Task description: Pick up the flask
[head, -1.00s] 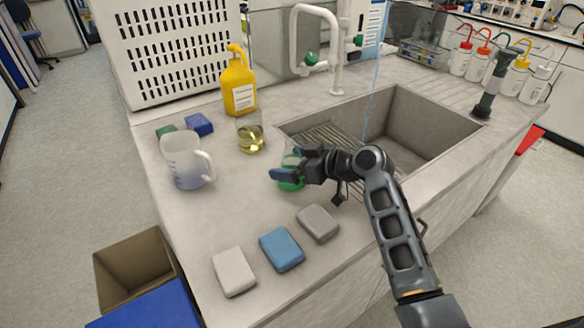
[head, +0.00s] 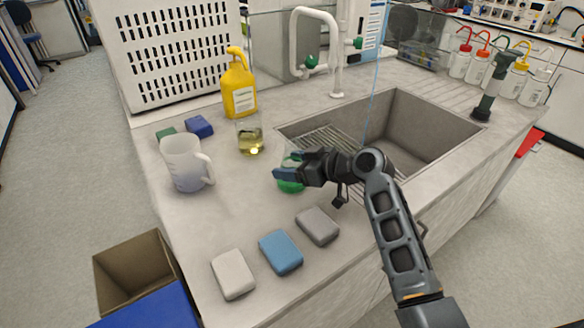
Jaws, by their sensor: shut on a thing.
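A clear glass flask with green liquid (head: 291,186) stands on the counter near the sink's left front corner. My gripper (head: 285,174) is at the flask from the right and is shut on it. The dark fingers cover part of the flask's body, so its exact outline and the contact points are partly hidden. I cannot tell whether the flask's base touches the counter.
A beaker of yellow liquid (head: 250,138) and a yellow bottle (head: 238,85) stand behind. A jug (head: 186,163) is to the left. White, blue (head: 281,252) and grey (head: 317,225) sponges lie in front. The sink (head: 425,130) is right.

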